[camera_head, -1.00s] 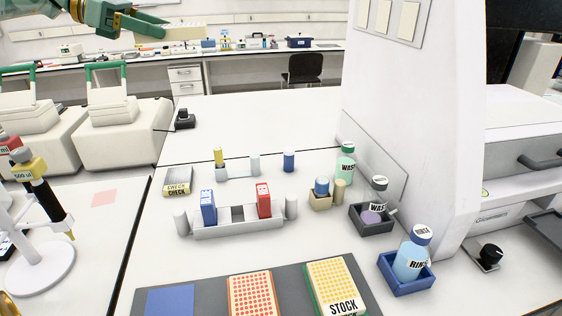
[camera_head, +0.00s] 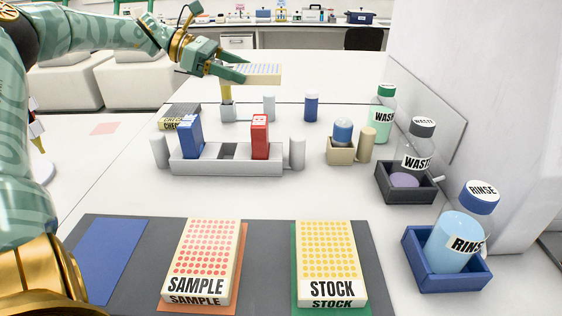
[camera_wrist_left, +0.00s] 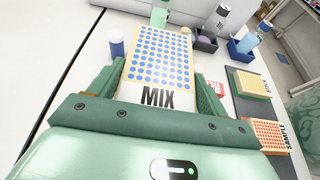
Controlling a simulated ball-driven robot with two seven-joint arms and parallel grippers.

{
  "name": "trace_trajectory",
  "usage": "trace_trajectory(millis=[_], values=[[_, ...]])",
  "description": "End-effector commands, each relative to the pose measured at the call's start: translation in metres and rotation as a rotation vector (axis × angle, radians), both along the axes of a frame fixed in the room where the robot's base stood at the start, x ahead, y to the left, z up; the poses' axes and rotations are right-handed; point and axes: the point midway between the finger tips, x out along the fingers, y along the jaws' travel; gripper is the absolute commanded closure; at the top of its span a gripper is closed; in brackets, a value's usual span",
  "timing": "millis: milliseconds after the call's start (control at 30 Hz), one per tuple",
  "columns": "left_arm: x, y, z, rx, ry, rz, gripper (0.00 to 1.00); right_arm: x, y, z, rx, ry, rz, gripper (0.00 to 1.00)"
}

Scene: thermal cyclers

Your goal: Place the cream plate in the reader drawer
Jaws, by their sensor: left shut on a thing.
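My left gripper (camera_head: 242,71) is shut on a cream plate (camera_head: 264,76), held level in the air above the far part of the bench. In the left wrist view, the plate (camera_wrist_left: 160,62) has rows of blue wells and the label MIX at its near end. The fingers of my left gripper (camera_wrist_left: 155,88) clasp its two long sides. My right gripper is not in view. The reader drawer cannot be made out now.
Below the plate stands a grey rack (camera_head: 226,165) with blue and red blocks. Sample (camera_head: 204,260) and stock (camera_head: 328,262) plates lie on a dark mat in front. Waste (camera_head: 415,150) and rinse (camera_head: 461,230) bottles stand at right, beside a tall white housing (camera_head: 500,110).

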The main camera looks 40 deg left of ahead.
Motion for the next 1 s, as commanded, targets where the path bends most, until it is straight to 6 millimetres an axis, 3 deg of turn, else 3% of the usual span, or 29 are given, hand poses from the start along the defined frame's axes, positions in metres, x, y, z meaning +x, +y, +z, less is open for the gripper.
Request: trace_trajectory(millis=[33, 100, 333, 533, 700, 800, 1000], values=[[0.007, 0.000, -0.031, -0.001, 0.011, -0.001, 0.48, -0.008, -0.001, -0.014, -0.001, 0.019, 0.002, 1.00], [0.009, 0.000, -0.045, -0.002, 0.005, 0.001, 0.48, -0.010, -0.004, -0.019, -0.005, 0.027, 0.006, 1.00], [0.010, 0.000, -0.087, 0.001, 0.002, 0.002, 0.48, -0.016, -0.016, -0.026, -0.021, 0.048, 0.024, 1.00], [0.010, 0.000, -0.111, 0.001, 0.000, 0.002, 0.48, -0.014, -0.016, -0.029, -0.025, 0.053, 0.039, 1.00], [0.010, 0.000, -0.144, 0.002, 0.003, 0.003, 0.48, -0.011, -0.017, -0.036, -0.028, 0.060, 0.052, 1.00], [0.010, 0.000, -0.153, 0.003, 0.000, 0.001, 0.48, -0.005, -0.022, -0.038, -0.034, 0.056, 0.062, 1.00], [0.009, 0.000, -0.153, 0.003, -0.003, 0.002, 0.48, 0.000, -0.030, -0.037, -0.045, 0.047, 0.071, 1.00]])
